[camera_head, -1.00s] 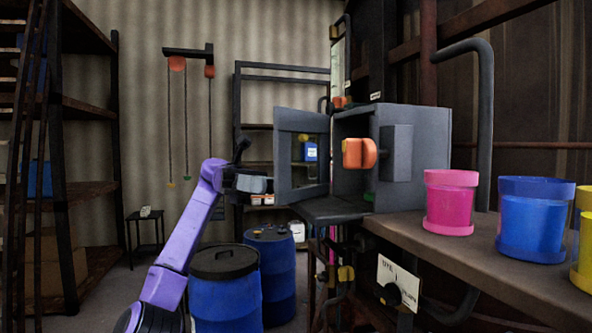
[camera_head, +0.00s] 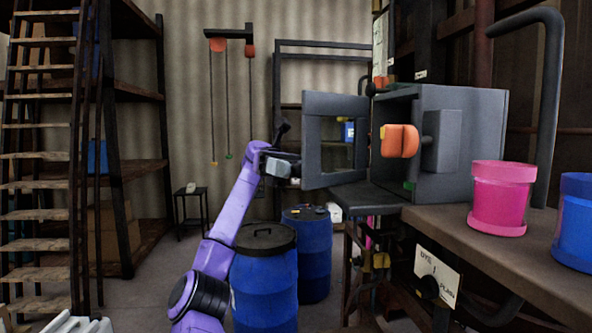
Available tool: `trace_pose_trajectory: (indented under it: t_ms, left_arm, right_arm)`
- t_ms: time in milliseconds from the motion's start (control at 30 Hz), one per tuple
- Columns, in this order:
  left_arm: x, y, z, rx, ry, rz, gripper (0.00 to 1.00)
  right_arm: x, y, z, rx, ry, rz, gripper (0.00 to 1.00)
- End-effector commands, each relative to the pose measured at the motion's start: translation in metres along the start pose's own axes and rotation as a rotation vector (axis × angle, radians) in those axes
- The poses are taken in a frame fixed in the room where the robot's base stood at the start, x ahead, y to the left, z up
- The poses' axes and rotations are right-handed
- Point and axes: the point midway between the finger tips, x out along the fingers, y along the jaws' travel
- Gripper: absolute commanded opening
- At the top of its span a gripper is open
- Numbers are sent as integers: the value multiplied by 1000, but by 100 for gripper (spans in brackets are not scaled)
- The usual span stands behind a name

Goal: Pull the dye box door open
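The dye box (camera_head: 465,105) is a grey cabinet on the bench, its front open to the left. Its grey door (camera_head: 312,145), a frame with a window, stands swung well open on the left side of the box. My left gripper (camera_head: 284,168) is at the outer left edge of the door, at about mid-height. It is small and dark here, so I cannot tell whether its fingers are apart or closed, or whether they touch the door. An orange knob-like part (camera_head: 398,141) is on the box. My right gripper is not in view.
A pink pot (camera_head: 500,198) and a blue pot (camera_head: 574,222) stand on the bench (camera_head: 450,226) at right. Blue drums (camera_head: 264,285) stand below my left arm. Shelves and a ladder (camera_head: 40,170) are at left.

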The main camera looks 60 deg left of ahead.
Motion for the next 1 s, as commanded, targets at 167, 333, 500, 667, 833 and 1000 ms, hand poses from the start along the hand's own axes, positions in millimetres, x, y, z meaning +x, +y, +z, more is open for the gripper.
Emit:
trace_pose_trajectory:
  t_ms: [167, 333, 500, 667, 833, 1000]
  left_arm:
    - [-1, -1, 2, 1, -1, 0, 54]
    - [0, -5, 30, 3, 1, 0, 54]
    - [26, -26, 57, 8, 3, -1, 54]
    - [56, -49, 79, 8, 3, -2, 54]
    - [91, -75, 99, 6, 2, -2, 54]
    - [112, -90, 112, 3, 0, -1, 54]
  right_arm:
    - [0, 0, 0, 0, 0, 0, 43]
    - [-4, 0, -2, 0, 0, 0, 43]
    - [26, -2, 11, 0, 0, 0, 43]
    - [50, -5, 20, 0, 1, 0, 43]
    - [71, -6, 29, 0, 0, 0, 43]
    - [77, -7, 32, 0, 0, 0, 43]
